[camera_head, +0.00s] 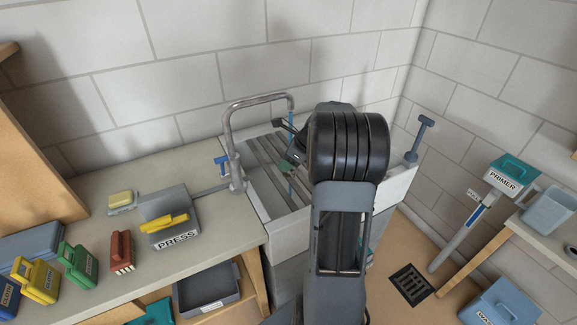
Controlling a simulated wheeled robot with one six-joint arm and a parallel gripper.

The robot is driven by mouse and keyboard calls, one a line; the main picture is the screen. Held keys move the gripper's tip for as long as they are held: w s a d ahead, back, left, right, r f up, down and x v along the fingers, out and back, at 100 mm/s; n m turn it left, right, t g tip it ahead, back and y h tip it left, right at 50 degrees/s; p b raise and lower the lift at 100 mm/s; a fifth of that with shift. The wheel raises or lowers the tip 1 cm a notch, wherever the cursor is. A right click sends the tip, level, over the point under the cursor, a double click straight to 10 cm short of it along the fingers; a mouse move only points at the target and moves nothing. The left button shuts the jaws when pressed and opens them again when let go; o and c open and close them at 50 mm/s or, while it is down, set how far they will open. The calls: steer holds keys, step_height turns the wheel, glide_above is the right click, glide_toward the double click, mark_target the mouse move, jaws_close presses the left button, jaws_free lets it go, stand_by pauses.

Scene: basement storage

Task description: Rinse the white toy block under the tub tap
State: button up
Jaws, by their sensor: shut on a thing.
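The grey tub (281,233) has a slatted rack (262,164) across it. The metal tap (232,140) arches over the tub from its left side. A thin blue stream of water (291,118) runs down from its spout. My gripper (287,147) is over the tub near the stream, partly hidden by my dark arm. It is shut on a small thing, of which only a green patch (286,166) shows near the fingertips. I cannot tell its shape or whether water strikes it. No white toy block is recognisable.
On the left bench are a yellow sponge (121,199), a press (172,222) with a yellow piece, and red (121,251), green (78,265) and yellow (36,279) items. A floor drain (411,284) lies to the right.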

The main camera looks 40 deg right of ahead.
steer(key=shift+w+d+p, duration=0.25)
steer(key=shift+w+p, duration=0.05)
steer(key=shift+w, duration=0.15)
steer(key=shift+w+d+f+p, duration=0.25)
steer(key=shift+w+d+p, duration=0.2)
steer(key=shift+w, duration=0.3)
steer(key=shift+w+d+f+p, duration=0.2)
steer(key=shift+w+d+p, duration=0.2)
steer(key=shift+w, duration=0.35)
steer(key=shift+s+d, duration=0.1)
steer(key=shift+d, duration=0.1)
steer(key=shift+s+d, duration=0.25)
steer(key=shift+d, duration=0.1)
steer(key=shift+w+a+p, duration=0.1)
steer(key=shift+a+p, duration=0.05)
steer(key=shift+p, duration=0.2)
steer(key=shift+w+a, duration=0.25)
steer(key=shift+a, duration=0.1)
steer(key=s+a, duration=0.4)
steer(key=s, duration=0.3)
steer(key=shift+b, duration=0.3)
